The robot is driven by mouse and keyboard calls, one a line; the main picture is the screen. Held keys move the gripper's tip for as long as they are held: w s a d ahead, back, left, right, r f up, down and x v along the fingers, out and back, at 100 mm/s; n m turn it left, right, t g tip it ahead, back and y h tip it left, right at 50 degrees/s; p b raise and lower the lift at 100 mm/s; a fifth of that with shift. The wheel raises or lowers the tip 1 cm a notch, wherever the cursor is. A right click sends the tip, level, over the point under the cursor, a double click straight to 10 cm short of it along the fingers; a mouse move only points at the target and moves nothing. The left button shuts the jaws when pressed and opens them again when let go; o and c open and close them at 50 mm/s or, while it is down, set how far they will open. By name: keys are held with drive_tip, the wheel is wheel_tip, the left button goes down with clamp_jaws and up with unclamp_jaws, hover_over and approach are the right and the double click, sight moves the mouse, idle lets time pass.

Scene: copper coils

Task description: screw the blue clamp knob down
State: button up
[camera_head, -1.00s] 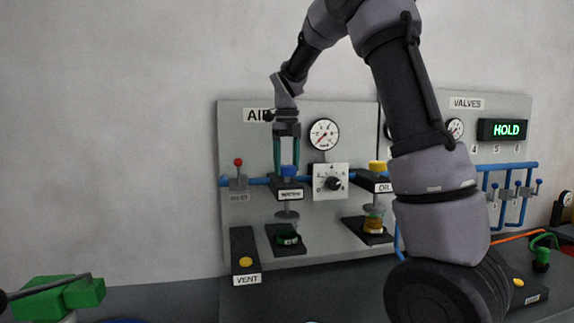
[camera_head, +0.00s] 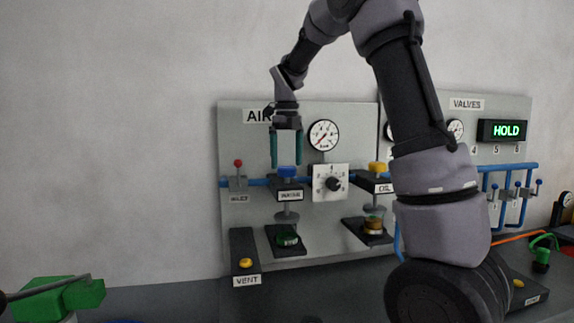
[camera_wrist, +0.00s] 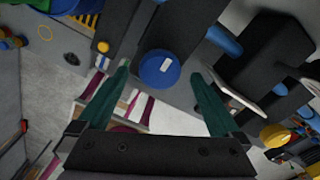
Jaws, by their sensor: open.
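The blue clamp knob (camera_head: 288,171) sits on top of the dark clamp arm labelled WATER (camera_head: 291,195), under the AIR panel. Below it a grey pressure pad (camera_head: 287,218) hangs over a green coil (camera_head: 288,239) on a dark base. My gripper (camera_head: 287,164) points straight down above the knob, open, with its two teal fingers spread to either side. In the wrist view the round blue knob (camera_wrist: 160,68), with a white mark on it, appears between the fingertips (camera_wrist: 160,72). Nothing is held. Whether the fingertips reach down beside the knob is hard to tell.
A yellow knob (camera_head: 377,168) tops the OIL clamp to the right. A dial (camera_head: 331,183) and gauge (camera_head: 324,134) are on the panel close right of my gripper. A red-tipped inlet lever (camera_head: 238,175) is left. The VENT block (camera_head: 246,262) stands front left.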

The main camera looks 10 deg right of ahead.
sight(288, 167)
wheel_tip(288, 167, up, 9)
idle(0.3)
drive_tip(key=shift+d+f, duration=0.1)
drive_tip(key=s+d+r+n+t+y, duration=0.1)
drive_tip(key=s+d+n+t+y, duration=0.3)
drive_tip(key=s+n, duration=1.05)
drive_tip(key=s+d+f+n+t+h, duration=0.1)
drive_tip(key=s+f+n+t+h, duration=0.1)
drive_tip(key=s+f+n, duration=0.4)
drive_tip(key=s+n+t, duration=0.1)
drive_tip(key=s+n, duration=0.4)
drive_tip(key=n, duration=0.1)
drive_tip(key=shift+s+d+f, duration=0.15)
drive_tip(key=shift+s+d, duration=0.25)
